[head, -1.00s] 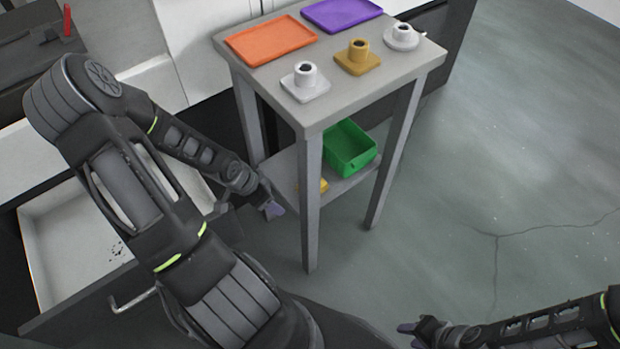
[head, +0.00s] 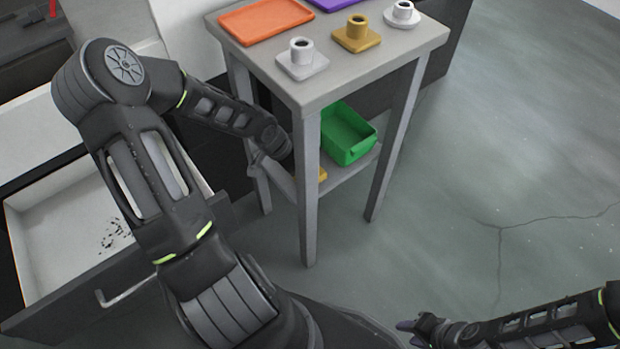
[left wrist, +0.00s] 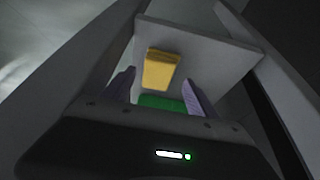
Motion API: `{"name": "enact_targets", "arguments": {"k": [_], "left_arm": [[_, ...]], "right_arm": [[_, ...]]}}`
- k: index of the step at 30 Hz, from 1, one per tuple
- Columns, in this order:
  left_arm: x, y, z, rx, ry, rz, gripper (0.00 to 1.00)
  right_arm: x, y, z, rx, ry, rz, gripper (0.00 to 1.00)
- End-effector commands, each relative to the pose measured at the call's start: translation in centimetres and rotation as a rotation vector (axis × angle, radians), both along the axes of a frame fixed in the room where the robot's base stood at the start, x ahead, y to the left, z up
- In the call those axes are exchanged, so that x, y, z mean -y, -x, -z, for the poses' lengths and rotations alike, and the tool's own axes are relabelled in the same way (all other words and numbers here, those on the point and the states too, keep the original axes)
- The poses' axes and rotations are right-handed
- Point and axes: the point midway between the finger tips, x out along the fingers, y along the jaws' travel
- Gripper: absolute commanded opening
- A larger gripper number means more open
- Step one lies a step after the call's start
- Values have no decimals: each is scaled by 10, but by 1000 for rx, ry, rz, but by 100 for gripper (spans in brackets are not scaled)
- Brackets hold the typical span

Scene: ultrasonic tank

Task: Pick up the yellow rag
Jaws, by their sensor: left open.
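The yellow rag (left wrist: 162,70) lies on the lower shelf of the grey side table. In the left wrist view it is seen whole, a flat folded yellow piece ahead of and between my open left fingers (left wrist: 158,88), with nothing in the grip. In the head view only a small yellow edge of the rag (head: 322,175) shows beside the front table leg. My left arm reaches to the table's left side there, and its fingers are hidden behind the arm and leg. My right gripper (head: 408,332) is at the bottom edge, far from the rag; its jaw opening is unclear.
A green bin (head: 352,150) stands on the lower shelf (head: 345,176) near the rag. The table legs (head: 307,200) frame the shelf. The table top (head: 335,85) carries trays and several small stands. An open drawer (head: 28,250) is at left. The floor at right is clear.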

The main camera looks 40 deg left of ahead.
Motion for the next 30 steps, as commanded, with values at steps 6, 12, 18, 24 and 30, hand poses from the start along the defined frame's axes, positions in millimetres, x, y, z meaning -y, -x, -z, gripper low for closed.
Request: {"name": "enact_targets", "arguments": {"k": [6, 12, 18, 24, 30], "left_arm": [[1, -5, -1, 0, -1, 0, 67], [1, -6, 0, 1, 0, 0, 67], [7, -20, 15, 0, 2, 1, 67], [10, -31, 42, 0, 1, 1, 67], [10, -34, 46, 0, -1, 0, 67]], "right_arm": [[0, 0, 1, 0, 0, 0, 36], [0, 0, 2, 0, 0, 0, 36], [0, -1, 17, 1, 0, 2, 36], [4, -4, 34, 7, 6, 11, 36], [5, -6, 35, 10, 8, 14, 36]]}}
